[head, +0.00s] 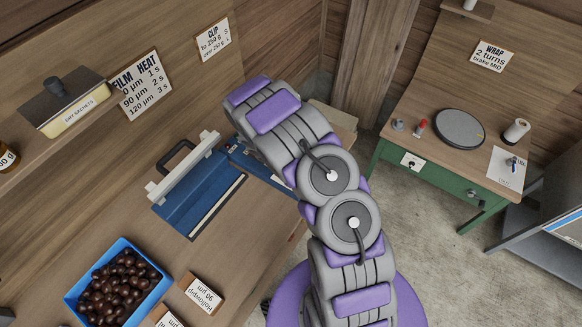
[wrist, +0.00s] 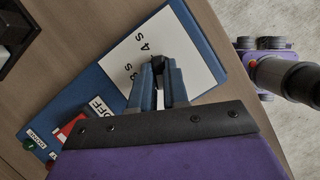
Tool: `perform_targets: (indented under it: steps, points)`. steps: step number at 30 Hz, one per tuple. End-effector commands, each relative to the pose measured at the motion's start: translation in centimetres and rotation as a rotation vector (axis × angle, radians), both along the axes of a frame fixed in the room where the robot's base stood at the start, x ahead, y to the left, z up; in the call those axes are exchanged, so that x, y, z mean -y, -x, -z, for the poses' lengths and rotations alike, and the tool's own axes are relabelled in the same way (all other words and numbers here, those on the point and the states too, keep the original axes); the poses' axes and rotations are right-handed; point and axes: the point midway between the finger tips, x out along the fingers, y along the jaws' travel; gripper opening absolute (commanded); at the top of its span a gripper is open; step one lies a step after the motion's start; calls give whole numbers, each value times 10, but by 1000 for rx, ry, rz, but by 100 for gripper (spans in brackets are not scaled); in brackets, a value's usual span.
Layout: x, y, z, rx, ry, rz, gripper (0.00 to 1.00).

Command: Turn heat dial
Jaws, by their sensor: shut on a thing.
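The blue heat sealer (head: 213,185) lies on the bench with its white-edged lid raised on a black handle. In the wrist view its blue control panel (wrist: 190,18) carries a white dial scale (wrist: 170,45), where "4 s" can be read. My gripper (wrist: 158,84) is over the scale, its fingers shut on a dark heat dial (wrist: 159,73). The fingers hide most of the dial, so its pointer setting cannot be told. In the head view my arm hides the gripper and the dial.
A red switch (wrist: 72,130) marked OFF sits beside the scale. A film heat sign (head: 141,85) hangs on the wall, with lines for 1 s, 2 s and 3 s. A blue crate (head: 77,297) of chestnuts and a 90 µm card (head: 203,293) are on the bench.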

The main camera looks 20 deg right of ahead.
Motion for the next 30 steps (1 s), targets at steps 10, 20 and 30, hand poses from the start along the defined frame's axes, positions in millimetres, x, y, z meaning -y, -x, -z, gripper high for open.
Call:
perform_targets:
  steps: [10,20,30]
  points:
    - [1,1,0,2,0,-283,0]
    - [1,0,0,3,1,-430,0]
    - [0,-1,0,5,-1,-465,0]
